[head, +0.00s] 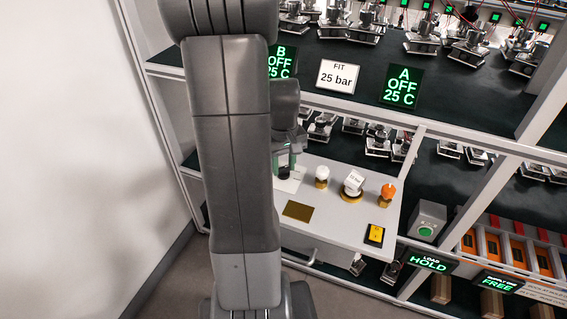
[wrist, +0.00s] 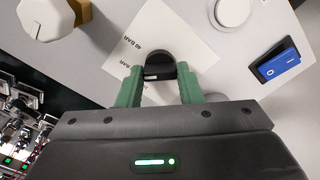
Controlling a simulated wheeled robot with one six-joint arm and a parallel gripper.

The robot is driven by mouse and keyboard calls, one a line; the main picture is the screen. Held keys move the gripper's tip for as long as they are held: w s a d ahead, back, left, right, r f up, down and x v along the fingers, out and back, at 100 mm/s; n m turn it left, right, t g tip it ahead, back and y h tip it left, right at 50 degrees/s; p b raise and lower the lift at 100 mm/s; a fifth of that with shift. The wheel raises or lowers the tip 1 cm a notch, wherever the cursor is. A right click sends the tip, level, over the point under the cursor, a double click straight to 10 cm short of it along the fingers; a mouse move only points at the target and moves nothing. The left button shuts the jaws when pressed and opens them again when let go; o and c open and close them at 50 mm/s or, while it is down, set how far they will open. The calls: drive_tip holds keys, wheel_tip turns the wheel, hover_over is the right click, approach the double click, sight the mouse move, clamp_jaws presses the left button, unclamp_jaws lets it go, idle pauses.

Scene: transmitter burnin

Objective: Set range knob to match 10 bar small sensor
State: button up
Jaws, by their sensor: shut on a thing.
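The range knob is a black round knob (wrist: 156,52) on a white label plate (wrist: 190,45) in the wrist view. I cannot make out a 10 bar small sensor.
A blue switch (wrist: 283,62) shows in the wrist view. A sign (head: 339,76) reads "FIT 25 bar". Shelves hold several sensors.

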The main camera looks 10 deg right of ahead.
sight(283, 167)
drive_tip(key=n, duration=0.4)
drive_tip(key=shift+n, duration=0.3)
drive_tip(key=n, duration=0.4)
drive_tip(key=shift+n, duration=0.3)
drive_tip(key=o, duration=1)
wheel_tip(283, 167, up, 14)
drive_tip(key=shift+f+p, duration=0.1)
drive_tip(key=shift+p, duration=0.45)
